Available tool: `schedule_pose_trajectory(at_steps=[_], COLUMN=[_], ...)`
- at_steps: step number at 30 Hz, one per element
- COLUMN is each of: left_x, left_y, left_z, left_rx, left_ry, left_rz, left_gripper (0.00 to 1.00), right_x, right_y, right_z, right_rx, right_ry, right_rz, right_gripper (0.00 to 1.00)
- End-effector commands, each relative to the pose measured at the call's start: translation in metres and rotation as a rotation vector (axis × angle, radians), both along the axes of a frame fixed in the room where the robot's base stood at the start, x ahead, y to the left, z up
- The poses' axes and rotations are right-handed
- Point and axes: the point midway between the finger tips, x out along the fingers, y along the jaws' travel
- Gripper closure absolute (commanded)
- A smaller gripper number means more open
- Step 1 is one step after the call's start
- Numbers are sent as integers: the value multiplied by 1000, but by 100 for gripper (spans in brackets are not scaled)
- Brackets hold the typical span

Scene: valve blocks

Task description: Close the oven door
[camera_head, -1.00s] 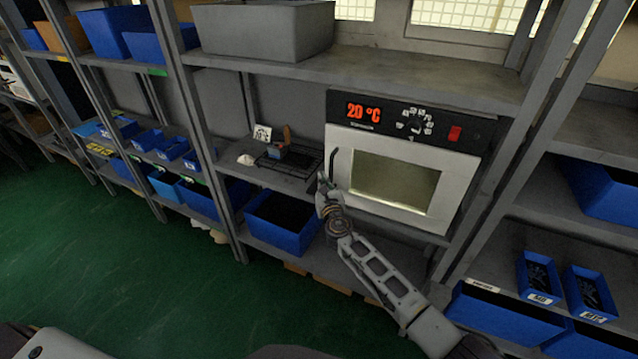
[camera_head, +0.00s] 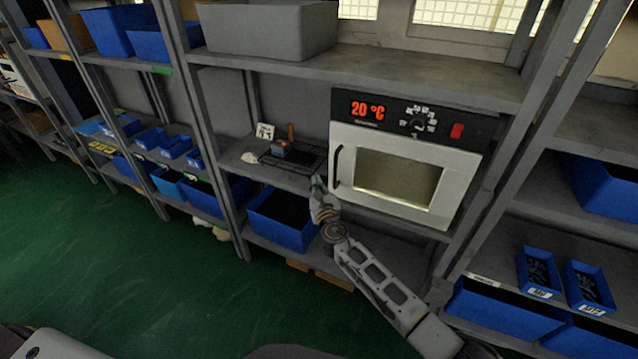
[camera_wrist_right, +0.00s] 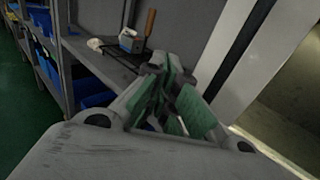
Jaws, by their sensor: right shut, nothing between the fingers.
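The oven (camera_head: 402,160) stands on the middle shelf, with a white door (camera_head: 393,180), a window and a dark vertical handle (camera_head: 337,166) on the door's left side. The door looks flush with the oven front in the head view; a small gap cannot be ruled out. My right gripper (camera_head: 318,182) is shut and empty, just left of and below the handle, apart from it as far as I can tell. In the right wrist view its green-padded fingers (camera_wrist_right: 172,104) are together, with the pale door edge (camera_wrist_right: 232,60) to their right. My left gripper is not in view.
Left of the oven, a dark wire rack (camera_head: 292,158) holds a small block with a brown handle, near a small sign (camera_head: 265,131). A blue bin (camera_head: 281,219) sits on the shelf below. Green floor (camera_head: 150,270) is open at the left.

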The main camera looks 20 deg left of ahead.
Motion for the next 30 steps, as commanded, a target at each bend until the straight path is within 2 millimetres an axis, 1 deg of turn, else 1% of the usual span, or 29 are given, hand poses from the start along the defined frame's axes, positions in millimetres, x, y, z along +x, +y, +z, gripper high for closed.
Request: schedule_pose_trajectory(at_steps=[8,12,18,24,30], left_x=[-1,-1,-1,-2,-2], left_y=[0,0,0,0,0], left_z=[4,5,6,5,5], left_rx=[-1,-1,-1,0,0], left_ry=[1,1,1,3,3], left_rz=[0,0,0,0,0], left_gripper=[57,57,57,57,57], right_x=[-29,-46,-66,-75,-77], right_y=[5,8,12,14,14], right_z=[0,0,-1,0,0], right_rx=[1,2,0,0,0], right_ry=[2,2,1,0,0], right_rz=[0,1,0,0,0], right_gripper=[100,100,100,100,100])
